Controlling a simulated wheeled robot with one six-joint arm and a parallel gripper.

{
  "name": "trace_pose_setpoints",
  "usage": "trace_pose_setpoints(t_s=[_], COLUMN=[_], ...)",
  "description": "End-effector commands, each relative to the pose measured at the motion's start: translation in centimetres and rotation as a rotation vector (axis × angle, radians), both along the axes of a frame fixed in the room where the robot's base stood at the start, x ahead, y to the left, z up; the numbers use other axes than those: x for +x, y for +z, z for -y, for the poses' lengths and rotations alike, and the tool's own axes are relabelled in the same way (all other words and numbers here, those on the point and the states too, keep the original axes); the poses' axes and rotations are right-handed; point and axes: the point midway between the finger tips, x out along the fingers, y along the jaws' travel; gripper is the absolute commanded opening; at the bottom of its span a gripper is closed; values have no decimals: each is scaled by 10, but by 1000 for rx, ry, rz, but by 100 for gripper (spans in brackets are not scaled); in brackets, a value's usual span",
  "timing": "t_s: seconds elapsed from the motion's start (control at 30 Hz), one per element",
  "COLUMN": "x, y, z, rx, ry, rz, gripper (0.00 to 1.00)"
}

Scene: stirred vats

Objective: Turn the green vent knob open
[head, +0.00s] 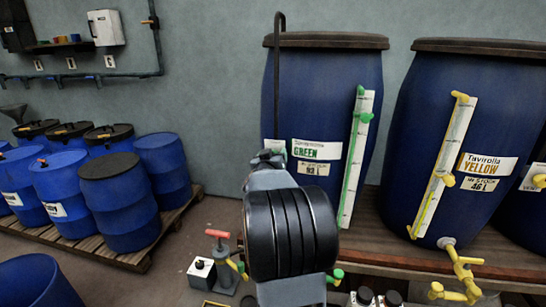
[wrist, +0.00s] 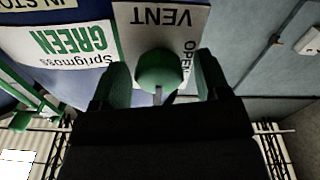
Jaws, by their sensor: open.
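The green vent knob (wrist: 158,70) sits on a white plate (wrist: 135,20) marked VENT and OPEN, which appears upside down in the wrist view. The knob shows between the two fingers of my gripper (wrist: 160,84). The gripper is open, with a gap on each side of the knob. A short grey stem or pointer shows below the knob. In the head view, my arm hides the knob and most of the gripper. The plate is at the left side of the blue vat labelled GREEN (head: 325,110).
A second blue vat labelled YELLOW (head: 460,120), with yellow valves, stands on the right. A dark upright pipe (head: 279,60) rises close to my gripper. Several blue drums (head: 120,205) stand on a pallet at left. A red-handled device (head: 218,250) sits low beside my arm.

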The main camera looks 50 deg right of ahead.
Motion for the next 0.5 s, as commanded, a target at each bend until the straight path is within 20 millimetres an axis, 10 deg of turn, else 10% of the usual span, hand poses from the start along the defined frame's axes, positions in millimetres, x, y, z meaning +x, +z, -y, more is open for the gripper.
trace_pose_setpoints(t_s=[0.2,0.5], x=[0,0], y=[0,0], z=[0,0], rx=[0,0], ry=[0,0], rz=[0,0], gripper=[67,38])
